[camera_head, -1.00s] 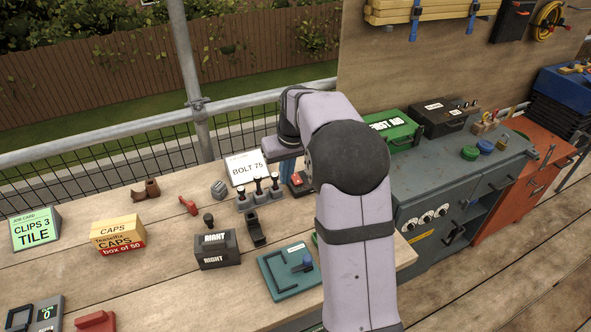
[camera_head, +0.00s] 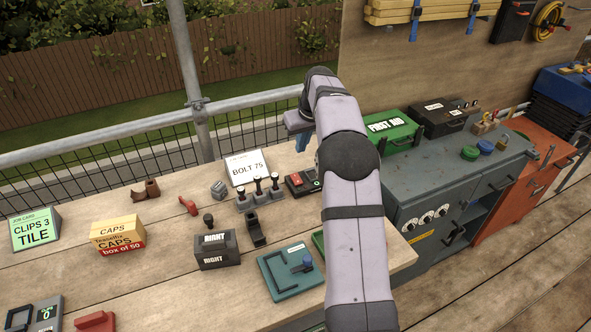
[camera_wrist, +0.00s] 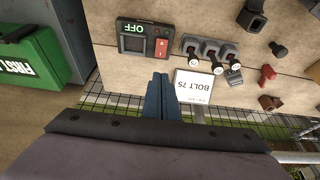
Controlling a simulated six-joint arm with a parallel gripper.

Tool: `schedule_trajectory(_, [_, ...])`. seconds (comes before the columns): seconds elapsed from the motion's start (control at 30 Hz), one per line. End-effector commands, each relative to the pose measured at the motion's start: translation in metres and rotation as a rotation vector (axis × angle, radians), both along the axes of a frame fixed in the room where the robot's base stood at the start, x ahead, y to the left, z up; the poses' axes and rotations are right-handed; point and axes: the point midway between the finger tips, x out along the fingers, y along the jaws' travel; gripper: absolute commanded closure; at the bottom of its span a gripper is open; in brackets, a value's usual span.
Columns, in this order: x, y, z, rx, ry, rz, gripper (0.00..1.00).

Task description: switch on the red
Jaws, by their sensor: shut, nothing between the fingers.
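A dark switch box (camera_head: 303,183) stands near the back edge of the wooden bench, beside a block of three levers. In the wrist view its red rocker (camera_wrist: 162,47) shows beside a dark panel, and a green label or display (camera_wrist: 133,27) reads OFF. My gripper (camera_head: 301,144) has blue fingers and is raised above and behind the box, apart from it. In the wrist view the shut, empty fingertips (camera_wrist: 163,76) point toward the box with a gap between. Which way the rocker is tipped is too small to tell.
The three-lever block (camera_head: 260,196) and a BOLT 75 card (camera_head: 247,168) stand left of the box. A black RIGHT box (camera_head: 216,249), a teal tray (camera_head: 290,273) and a CAPS box (camera_head: 117,234) lie nearer. A green first aid case (camera_head: 392,127) sits on the grey cabinet to the right.

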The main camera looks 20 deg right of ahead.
Motion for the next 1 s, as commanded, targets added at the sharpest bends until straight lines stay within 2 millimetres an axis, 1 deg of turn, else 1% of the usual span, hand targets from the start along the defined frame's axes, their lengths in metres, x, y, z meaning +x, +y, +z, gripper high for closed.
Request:
schedule_trajectory(0.23, [0.002, 0.000, -0.004, 0.000, 0.001, 0.000, 1.00])
schedule_trajectory(0.37, [0.005, 0.000, -0.014, 0.001, 0.003, 0.000, 1.00])
schedule_trajectory(0.47, [0.010, 0.001, -0.026, 0.001, 0.004, 0.000, 1.00])
schedule_trajectory(0.83, [0.032, 0.001, -0.085, 0.001, 0.003, 0.000, 1.00])
schedule_trajectory(1.0, [0.038, 0.001, -0.107, 0.000, 0.002, 0.000, 1.00])
